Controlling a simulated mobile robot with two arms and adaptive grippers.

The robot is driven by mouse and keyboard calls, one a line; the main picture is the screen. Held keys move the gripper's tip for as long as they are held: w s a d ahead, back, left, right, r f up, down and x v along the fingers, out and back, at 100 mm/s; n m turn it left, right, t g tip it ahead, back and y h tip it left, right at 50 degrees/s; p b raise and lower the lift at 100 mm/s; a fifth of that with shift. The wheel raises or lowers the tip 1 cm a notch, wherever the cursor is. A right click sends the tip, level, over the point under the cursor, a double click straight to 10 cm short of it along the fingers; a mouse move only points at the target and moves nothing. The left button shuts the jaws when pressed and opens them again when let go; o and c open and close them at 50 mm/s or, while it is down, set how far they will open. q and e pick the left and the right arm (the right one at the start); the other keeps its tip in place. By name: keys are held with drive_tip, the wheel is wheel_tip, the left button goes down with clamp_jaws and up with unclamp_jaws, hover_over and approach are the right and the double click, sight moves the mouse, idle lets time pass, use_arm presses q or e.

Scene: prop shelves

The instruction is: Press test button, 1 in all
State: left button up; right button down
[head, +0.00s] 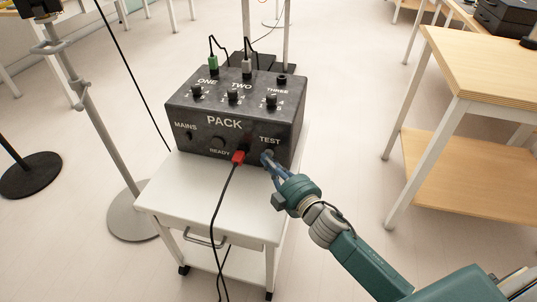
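The dark pack box (230,115) stands on a small white trolley, its sloping front printed PACK, MAINS, READY and TEST. The TEST label (270,140) is at the lower right of the front. My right gripper (267,158) reaches in from the lower right, its fingertips together at the spot just below that label. The fingertips cover the test button, so I cannot tell whether they touch it or whether it is pushed in. The gripper holds nothing that I can see. My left gripper is not in view.
A red plug (238,157) with a hanging black cable sits just left of my fingertips. Green (213,62) and grey (247,66) plugs stand on top, near several knobs. The white trolley (190,190) has bare room in front; a wooden table (490,65) stands right.

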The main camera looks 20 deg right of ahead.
drive_tip(key=shift+s+a, duration=0.25)
drive_tip(key=shift+s, duration=0.15)
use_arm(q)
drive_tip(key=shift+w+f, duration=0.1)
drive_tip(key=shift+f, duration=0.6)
use_arm(e)
drive_tip(key=shift+s+a, duration=0.1)
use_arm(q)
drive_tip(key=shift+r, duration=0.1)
use_arm(e)
drive_tip(key=shift+s, duration=0.1)
drive_tip(key=shift+s+a, duration=0.25)
drive_tip(key=shift+s+a+p, duration=0.2)
drive_tip(key=shift+s+a, duration=0.4)
drive_tip(key=shift+s, duration=0.3)
drive_tip(key=shift+s+a+p, duration=0.2)
drive_tip(key=shift+s+a, duration=0.35)
drive_tip(key=shift+s, duration=0.3)
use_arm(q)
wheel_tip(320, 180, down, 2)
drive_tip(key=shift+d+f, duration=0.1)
